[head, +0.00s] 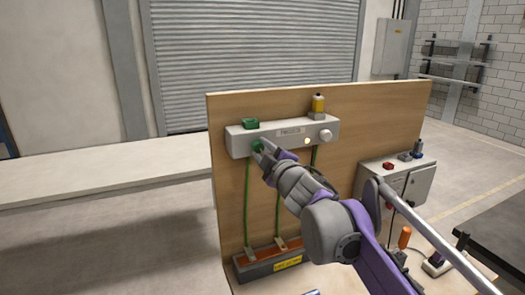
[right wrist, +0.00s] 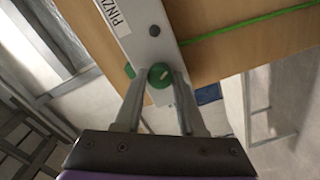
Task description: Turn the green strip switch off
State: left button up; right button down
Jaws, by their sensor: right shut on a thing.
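The grey strip (head: 238,134) is fixed across the upper part of an upright wooden board. A round green switch (head: 257,145) sits on its front near the left end, partly hidden by my right gripper (head: 262,150). In the right wrist view, the green switch (right wrist: 160,75) lies between my two fingertips and shows a short pale mark set at a slant. My right gripper is shut on it. A small light (head: 307,141) on the strip's front looks lit, pale yellow. My left gripper is not in view.
A green block (head: 251,124) and a yellow lamp (head: 318,103) stand on the strip, with a white knob (head: 325,135) at its right end. Green cables run down to a lower orange-topped box (head: 273,265). A grey control box (head: 410,180) stands to the right.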

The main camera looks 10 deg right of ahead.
jog(key=c, duration=0.5)
grip_release()
jog(key=shift+s+d, duration=0.1)
jog(key=shift+s, duration=0.45)
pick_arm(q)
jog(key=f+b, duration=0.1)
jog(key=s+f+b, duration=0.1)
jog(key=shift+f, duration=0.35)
pick_arm(e)
jog(key=s+d, duration=0.1)
jog(key=s, duration=0.8)
jog(key=shift+s+d, duration=0.3)
jog(key=shift+d, duration=0.1)
